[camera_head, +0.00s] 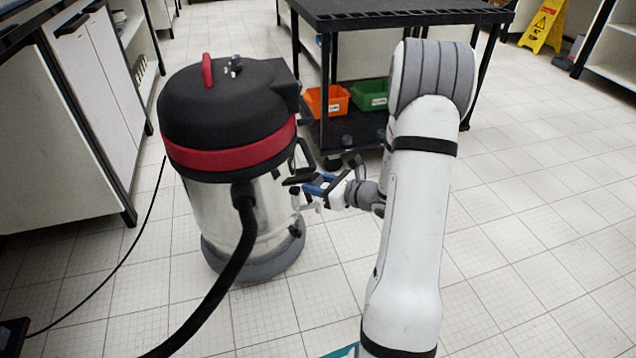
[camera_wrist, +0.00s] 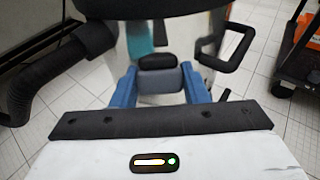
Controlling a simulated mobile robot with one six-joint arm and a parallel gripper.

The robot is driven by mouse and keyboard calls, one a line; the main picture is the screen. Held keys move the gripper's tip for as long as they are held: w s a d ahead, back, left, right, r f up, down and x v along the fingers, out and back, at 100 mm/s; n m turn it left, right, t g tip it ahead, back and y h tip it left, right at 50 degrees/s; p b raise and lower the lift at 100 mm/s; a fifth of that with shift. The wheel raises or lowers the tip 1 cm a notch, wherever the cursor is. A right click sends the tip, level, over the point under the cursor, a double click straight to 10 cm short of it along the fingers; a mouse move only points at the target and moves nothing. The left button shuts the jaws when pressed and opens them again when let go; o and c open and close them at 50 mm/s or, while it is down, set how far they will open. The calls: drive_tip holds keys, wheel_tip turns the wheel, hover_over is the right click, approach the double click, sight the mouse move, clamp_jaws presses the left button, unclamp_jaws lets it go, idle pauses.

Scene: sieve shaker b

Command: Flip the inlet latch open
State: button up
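The vacuum (camera_head: 235,115) stands upright on the floor, with a black lid, a red band and a silvery tank. A black hose (camera_head: 240,235) joins the tank's front; it also shows at the left of the wrist view (camera_wrist: 65,70). My gripper (camera_head: 305,187) is at the tank's right side, below a black loop handle (camera_head: 301,157). In the wrist view its two blue fingers (camera_wrist: 160,85) are apart. A small black and grey piece, seemingly the inlet latch (camera_wrist: 158,62), sits between them. I cannot tell whether the fingers touch it. In the head view the gripper hides the latch area.
A black cart (camera_head: 400,14) with orange (camera_head: 328,101) and green (camera_head: 369,95) bins stands behind. White cabinets (camera_head: 85,75) line the left. A black cable (camera_head: 120,260) lies on the floor. A yellow floor sign (camera_head: 545,25) stands far right.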

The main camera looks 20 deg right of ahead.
drive_tip(key=o, duration=0.5)
drive_tip(key=shift+f, duration=0.2)
drive_tip(key=shift+c, duration=0.2)
drive_tip(key=shift+r, duration=0.1)
drive_tip(key=p+v, duration=0.3)
drive_tip(key=v, duration=0.4)
drive_tip(key=shift+s+d, duration=0.2)
drive_tip(key=shift+s, duration=0.15)
